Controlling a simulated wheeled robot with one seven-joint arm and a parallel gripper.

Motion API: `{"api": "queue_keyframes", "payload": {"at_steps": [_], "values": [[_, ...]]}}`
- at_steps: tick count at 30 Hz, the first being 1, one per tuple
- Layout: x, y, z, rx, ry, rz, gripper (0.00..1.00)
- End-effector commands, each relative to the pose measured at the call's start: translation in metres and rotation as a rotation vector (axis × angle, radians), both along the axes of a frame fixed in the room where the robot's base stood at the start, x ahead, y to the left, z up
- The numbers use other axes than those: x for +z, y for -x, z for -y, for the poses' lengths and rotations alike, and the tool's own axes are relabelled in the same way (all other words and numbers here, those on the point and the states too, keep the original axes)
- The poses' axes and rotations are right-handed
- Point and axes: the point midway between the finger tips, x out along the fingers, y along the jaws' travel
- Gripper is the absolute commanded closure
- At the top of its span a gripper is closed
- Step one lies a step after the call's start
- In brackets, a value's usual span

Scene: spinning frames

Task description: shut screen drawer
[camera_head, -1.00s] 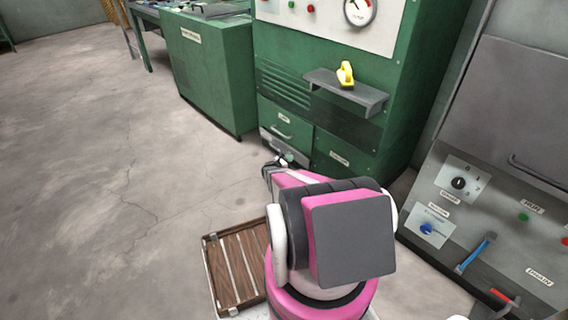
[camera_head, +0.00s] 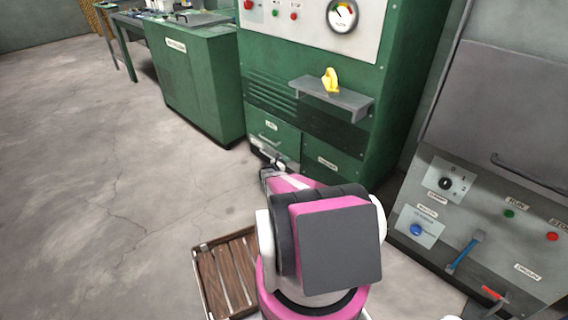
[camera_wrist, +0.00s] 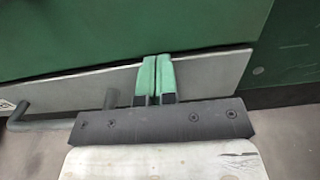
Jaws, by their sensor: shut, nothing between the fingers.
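A low grey drawer front (camera_head: 262,148), apparently the screen drawer, is at the foot of the green machine in the head view. In the wrist view this grey front (camera_wrist: 210,72) runs across below a green panel, with a dark bar handle (camera_wrist: 45,122) at left. My gripper (camera_head: 274,166) is low in front of it, partly hidden by my arm. In the wrist view my gripper's green fingertips (camera_wrist: 157,62) are together and empty, overlapping the grey front to the right of the handle. I cannot tell whether they touch it or how far it stands out.
The green machine (camera_head: 380,140) has a shelf (camera_head: 335,98) with a yellow object (camera_head: 330,80) above the drawer. A green cabinet (camera_head: 190,90) stands to its left. A grey control console (camera_head: 480,220) is at right. A slatted wooden crate (camera_head: 225,275) lies near my base. The floor at left is clear.

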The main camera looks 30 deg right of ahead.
Motion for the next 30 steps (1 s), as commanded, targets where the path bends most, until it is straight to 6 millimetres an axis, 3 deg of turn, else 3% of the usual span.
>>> {"api": "queue_keyframes", "payload": {"at_steps": [9, 14, 30], "values": [[0.0, -0.005, 0.009, 0.0, 0.0, 0.0, 1.0], [0.001, -0.004, 0.003, 0.001, 0.001, 0.0, 1.0], [0.001, 0.029, -0.096, 0.003, -0.001, 0.0, 1.0]]}}
